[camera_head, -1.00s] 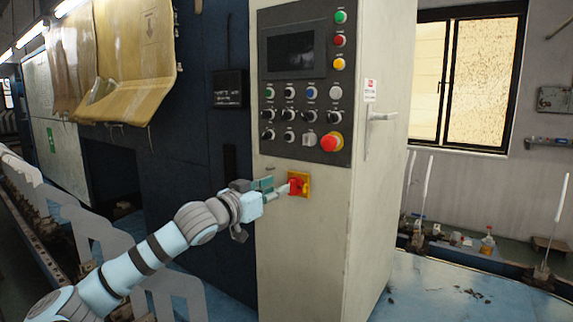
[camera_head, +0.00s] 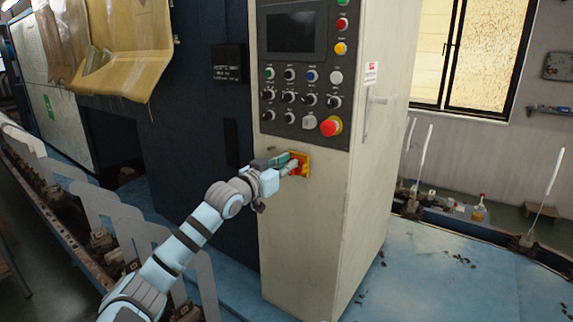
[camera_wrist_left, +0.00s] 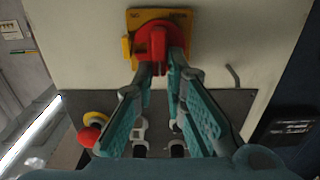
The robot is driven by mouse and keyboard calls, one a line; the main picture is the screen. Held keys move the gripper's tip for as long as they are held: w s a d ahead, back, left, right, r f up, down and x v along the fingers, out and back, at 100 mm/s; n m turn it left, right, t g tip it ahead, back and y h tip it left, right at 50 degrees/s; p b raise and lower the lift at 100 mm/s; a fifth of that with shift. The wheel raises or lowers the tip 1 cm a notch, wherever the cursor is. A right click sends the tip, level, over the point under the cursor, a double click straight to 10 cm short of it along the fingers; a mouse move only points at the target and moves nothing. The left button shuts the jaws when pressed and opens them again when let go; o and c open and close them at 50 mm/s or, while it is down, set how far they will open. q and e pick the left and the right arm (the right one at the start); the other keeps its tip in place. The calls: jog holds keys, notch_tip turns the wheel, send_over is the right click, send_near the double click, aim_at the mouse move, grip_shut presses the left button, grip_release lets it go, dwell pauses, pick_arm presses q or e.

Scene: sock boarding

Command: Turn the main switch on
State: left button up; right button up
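The main switch is a red rotary handle (camera_wrist_left: 158,44) on a yellow plate (camera_head: 304,170), mounted on the pale cabinet front below the control panel. My left gripper (camera_head: 287,167) reaches in from the left and is at the switch. In the left wrist view, the fingertips of my left gripper (camera_wrist_left: 159,62) sit on both sides of the red handle's grip bar and appear closed on it. In the head view the fingers partly cover the red handle. My right gripper is not in view.
The control panel (camera_head: 300,75) above carries a screen, several knobs and buttons, and a red emergency button (camera_head: 331,126). A door handle (camera_head: 372,110) is on the cabinet's right side. Blue floor (camera_head: 440,280) is open at the right.

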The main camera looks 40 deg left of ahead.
pick_arm(q)
grip_shut()
jog(key=m+p, duration=0.4)
jog(key=shift+d+r+m, duration=0.1)
jog(key=shift+d+m, duration=0.3)
jog(key=m, duration=0.2)
jog(key=m+p, duration=0.1)
jog(key=m, duration=0.1)
jog(key=f+m, duration=0.1)
jog(key=m, duration=0.2)
jog(key=shift+d, duration=0.4)
jog(key=m, duration=0.3)
jog(key=f+m, duration=0.1)
jog(key=m, duration=0.2)
jog(key=shift+w+d, duration=0.1)
